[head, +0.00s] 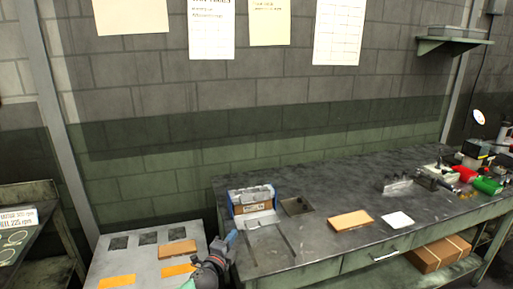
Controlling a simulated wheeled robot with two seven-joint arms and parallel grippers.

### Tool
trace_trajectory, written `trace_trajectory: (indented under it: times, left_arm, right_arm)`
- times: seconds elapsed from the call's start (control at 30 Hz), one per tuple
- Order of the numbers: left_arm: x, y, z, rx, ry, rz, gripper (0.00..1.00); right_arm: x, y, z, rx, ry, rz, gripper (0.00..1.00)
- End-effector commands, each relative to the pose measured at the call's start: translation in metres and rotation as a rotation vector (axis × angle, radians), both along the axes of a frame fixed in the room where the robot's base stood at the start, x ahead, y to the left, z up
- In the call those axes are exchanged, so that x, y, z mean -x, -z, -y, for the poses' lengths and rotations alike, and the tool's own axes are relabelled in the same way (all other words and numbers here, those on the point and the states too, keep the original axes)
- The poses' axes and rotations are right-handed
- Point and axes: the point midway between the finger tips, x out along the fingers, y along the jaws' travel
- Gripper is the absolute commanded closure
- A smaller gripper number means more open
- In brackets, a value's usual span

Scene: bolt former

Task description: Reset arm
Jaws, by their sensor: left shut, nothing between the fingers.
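My left gripper (231,239) reaches in from the bottom, dark with blue at its tip. It is shut and holds nothing. It is at the left end of the dark workbench (345,185), between the bench and a light grey table (140,258). A blue and grey fixture (253,205) with a brown block in it stands on the bench just beyond the gripper. My right gripper is not in view.
An orange-brown block (350,220) and a white card (397,219) lie on the bench. Tools and a green bottle (487,185) crowd its right end. A cardboard box (437,253) sits below. A dark rack (35,235) stands at left. The bench's back middle is clear.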

Motion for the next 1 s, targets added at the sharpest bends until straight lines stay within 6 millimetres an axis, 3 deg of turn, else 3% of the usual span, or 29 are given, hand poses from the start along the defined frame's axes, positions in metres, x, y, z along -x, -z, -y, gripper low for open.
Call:
trace_trajectory:
  times: [0.17,0.37,0.53,0.77,1.0]
  left_arm:
    - [-0.009,0.015,-0.032,0.167,-0.165,-0.162,1.00]
    - [-0.016,0.018,-0.070,0.362,-0.345,-0.319,1.00]
    - [-0.006,0.039,-0.089,0.528,-0.480,-0.475,1.00]
    - [0.042,0.104,-0.098,0.721,-0.647,-0.733,1.00]
    - [0.120,0.185,-0.094,0.866,-0.790,-1.004,1.00]
  right_arm:
    - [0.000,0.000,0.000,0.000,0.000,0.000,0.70]
    - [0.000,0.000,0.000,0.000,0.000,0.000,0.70]
    - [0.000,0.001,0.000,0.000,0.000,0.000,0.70]
    - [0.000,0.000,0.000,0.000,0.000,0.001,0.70]
    - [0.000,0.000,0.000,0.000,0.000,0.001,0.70]
